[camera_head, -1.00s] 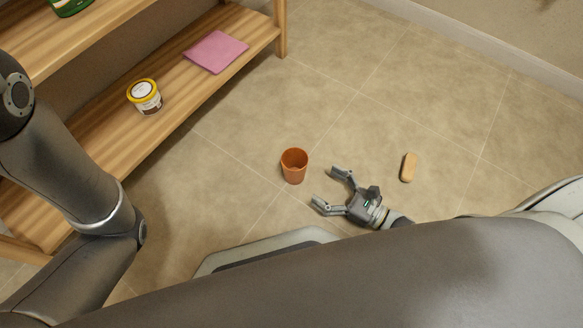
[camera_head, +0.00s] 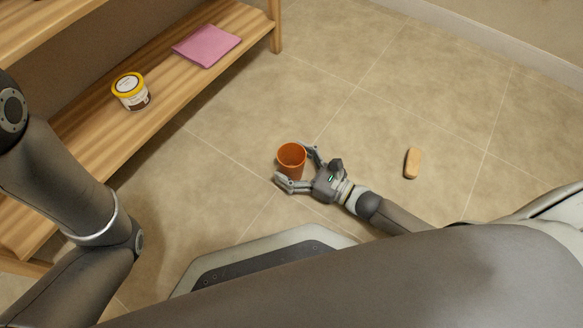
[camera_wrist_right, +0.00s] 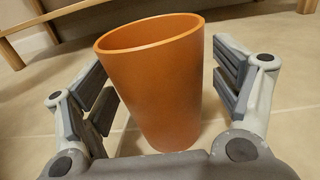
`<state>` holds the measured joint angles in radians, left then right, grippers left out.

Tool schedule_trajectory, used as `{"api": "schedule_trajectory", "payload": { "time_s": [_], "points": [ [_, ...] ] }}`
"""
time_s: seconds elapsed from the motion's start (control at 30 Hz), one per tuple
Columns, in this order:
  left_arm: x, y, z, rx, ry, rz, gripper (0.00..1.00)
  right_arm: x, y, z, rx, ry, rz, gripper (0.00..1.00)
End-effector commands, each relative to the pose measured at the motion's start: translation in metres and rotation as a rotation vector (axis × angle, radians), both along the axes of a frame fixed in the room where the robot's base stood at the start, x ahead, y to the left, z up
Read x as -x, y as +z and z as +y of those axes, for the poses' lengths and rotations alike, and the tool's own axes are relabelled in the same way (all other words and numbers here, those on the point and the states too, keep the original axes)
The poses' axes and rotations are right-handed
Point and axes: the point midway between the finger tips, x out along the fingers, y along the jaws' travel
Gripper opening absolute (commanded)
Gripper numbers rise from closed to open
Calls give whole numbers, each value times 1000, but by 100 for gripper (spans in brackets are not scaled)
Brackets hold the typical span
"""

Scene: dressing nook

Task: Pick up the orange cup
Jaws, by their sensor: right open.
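The orange cup (camera_head: 291,158) stands upright on the tiled floor in the head view. My right gripper (camera_head: 294,169) is open, with one finger on either side of the cup. In the right wrist view the cup (camera_wrist_right: 155,80) fills the middle between the two open fingers. A small gap shows at the right finger; whether the left finger touches the cup I cannot tell. My left arm comes in from the left of the head view, but its gripper is not in view.
A wooden shelf (camera_head: 165,85) at the upper left holds a yellow-lidded tub (camera_head: 131,91) and a pink folded cloth (camera_head: 207,45). A tan oblong item (camera_head: 412,163) lies on the floor right of my right gripper. The floor beyond the cup is clear.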

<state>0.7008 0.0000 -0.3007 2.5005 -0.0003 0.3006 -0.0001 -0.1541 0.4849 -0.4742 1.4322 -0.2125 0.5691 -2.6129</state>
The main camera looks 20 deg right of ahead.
Motion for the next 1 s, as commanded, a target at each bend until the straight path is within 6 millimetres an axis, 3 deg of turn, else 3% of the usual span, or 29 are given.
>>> {"api": "schedule_trajectory", "payload": {
  "time_s": [0.27, 0.67, 1.0],
  "points": [
    [0, -1, 0, 0, 0, 0, 40, -2, 1, 2, 1, -1, 1, 84],
    [0, -1, 0, 0, 0, 1, 40, -2, 0, 1, 1, -1, 1, 34],
    [0, 1, 0, 0, 0, 1, 40, -4, 3, 0, 1, -1, 1, 34]
  ]
}}
